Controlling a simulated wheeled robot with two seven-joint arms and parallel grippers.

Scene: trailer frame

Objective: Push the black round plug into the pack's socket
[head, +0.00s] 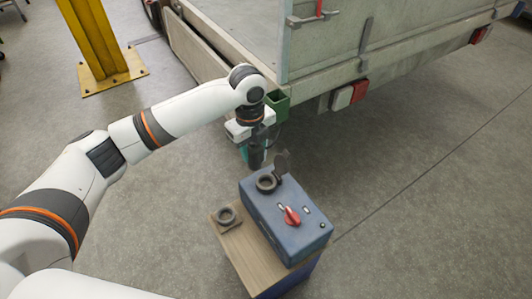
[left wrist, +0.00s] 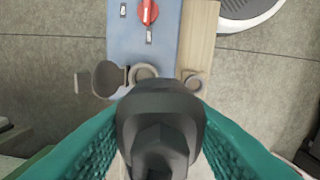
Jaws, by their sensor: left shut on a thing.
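The blue pack (head: 290,232) sits on a wooden-topped stand. Its round socket (head: 266,183) is a dark ring on the top, with its lid (head: 282,163) swung open. My left gripper (head: 251,146), with teal fingers, is shut on the black round plug (head: 256,160), which points down just above and beside the socket. In the left wrist view the plug (left wrist: 158,118) fills the middle between the fingers, and the socket (left wrist: 143,73) shows partly behind it, slightly left. The exact gap between plug and socket is hard to tell. My right gripper is not in view.
A red knob (head: 292,215) stands on the pack. A dark ring holder (head: 227,216), apparently empty, is on the wooden board (head: 238,245). The trailer (head: 330,72) with a green bracket (head: 277,103) is close behind my gripper. A yellow post (head: 95,42) stands back left.

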